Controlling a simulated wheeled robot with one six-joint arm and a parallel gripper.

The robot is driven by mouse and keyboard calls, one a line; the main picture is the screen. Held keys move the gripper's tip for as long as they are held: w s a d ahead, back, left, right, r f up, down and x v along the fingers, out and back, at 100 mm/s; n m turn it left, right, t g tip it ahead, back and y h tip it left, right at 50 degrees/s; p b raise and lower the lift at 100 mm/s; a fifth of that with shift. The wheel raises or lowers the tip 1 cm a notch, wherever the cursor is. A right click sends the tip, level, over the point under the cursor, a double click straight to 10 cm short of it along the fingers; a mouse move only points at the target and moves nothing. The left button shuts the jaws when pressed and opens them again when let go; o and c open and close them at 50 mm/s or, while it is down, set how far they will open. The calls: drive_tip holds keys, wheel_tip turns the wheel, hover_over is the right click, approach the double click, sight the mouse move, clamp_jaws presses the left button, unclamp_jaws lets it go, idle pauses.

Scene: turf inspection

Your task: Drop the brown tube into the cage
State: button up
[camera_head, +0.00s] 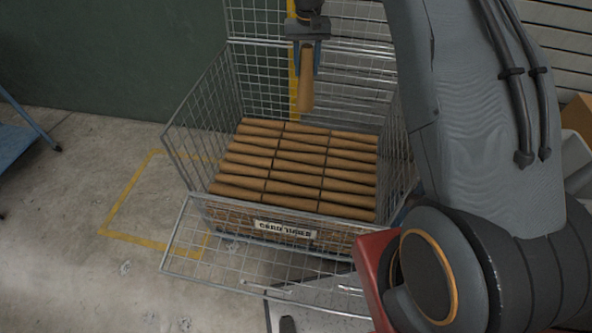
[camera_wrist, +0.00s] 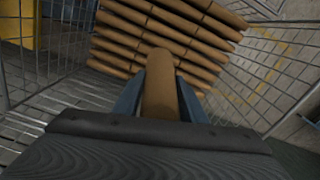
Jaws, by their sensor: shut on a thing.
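My gripper (camera_head: 306,55) is shut on a brown tube (camera_head: 306,85), which hangs down between its two blue fingers. The wire cage (camera_head: 190,128) stands below, with its front panel folded down. In the head view the held tube is in front of the cage's back part, above the stacked tubes. In the wrist view the held tube (camera_wrist: 159,92) points toward the stack, with the cage mesh on both sides. Stacked brown tubes (camera_head: 290,170) lie in rows inside the cage. The tube's upper end is hidden by the fingers.
A label plate (camera_head: 285,229) is on the cage front. A yellow line (camera_head: 127,192) marks the floor at the left, where the concrete is clear. A red part (camera_head: 372,262) is near the cage's front right. A blue frame (camera_head: 22,128) stands at the far left.

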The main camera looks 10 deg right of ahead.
sight(307, 46)
drive_tip(key=shift+f+b, duration=0.3)
drive_tip(key=shift+f, duration=0.8)
drive_tip(key=o, duration=1.4)
wheel_tip(307, 46, up, 7)
drive_tip(key=shift+r+b, duration=0.2)
drive_tip(key=shift+b, duration=0.85)
drive_tip(key=shift+r, duration=0.25)
